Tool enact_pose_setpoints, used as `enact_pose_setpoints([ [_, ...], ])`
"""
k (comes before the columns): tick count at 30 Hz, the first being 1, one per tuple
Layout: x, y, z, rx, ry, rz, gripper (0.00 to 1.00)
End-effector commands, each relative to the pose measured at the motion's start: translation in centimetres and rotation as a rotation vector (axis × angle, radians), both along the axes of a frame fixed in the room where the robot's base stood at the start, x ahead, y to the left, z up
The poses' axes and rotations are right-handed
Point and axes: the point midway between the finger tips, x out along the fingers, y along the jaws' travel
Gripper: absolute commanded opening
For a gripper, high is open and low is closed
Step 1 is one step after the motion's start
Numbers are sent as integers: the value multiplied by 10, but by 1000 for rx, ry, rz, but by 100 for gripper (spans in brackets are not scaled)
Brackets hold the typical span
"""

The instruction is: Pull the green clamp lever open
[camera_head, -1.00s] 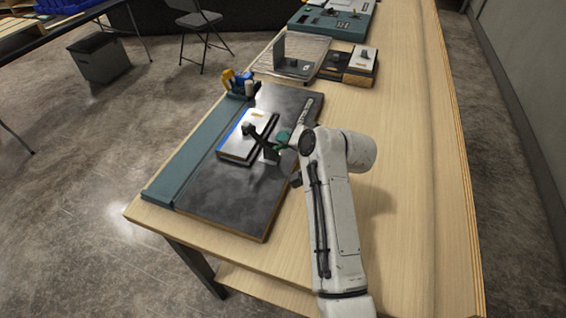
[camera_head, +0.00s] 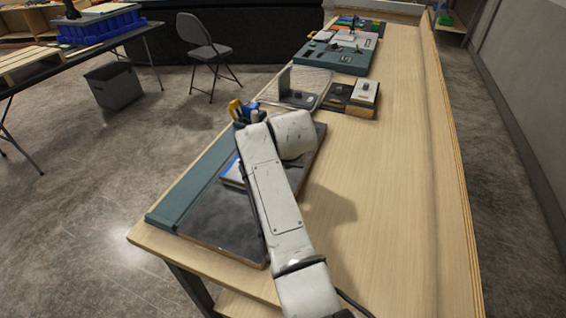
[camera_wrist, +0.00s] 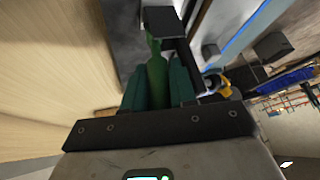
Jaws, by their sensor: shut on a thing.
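The green clamp lever (camera_wrist: 157,68) shows in the wrist view, lying between the two dark teal fingers of my gripper (camera_wrist: 158,84). My gripper is shut on it. In the head view my white arm covers the lever, the clamp and my gripper. The dark board (camera_head: 215,222) with its teal strip lies on the wooden bench. A blue-edged block (camera_head: 231,174) on the board shows only in part beside my arm.
Yellow and blue tools (camera_head: 237,111) stand at the board's far left corner. A metal bracket (camera_head: 297,92), small switch boxes (camera_head: 365,95) and a teal console (camera_head: 341,56) lie farther along the bench. The bench's right side (camera_head: 400,190) is clear.

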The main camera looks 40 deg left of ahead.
Motion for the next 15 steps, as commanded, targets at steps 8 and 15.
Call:
enact_pose_setpoints([
  [8,-1,-1,-2,-16,-3,4,0],
  [15,-1,0,-2,-14,-1,5,36],
])
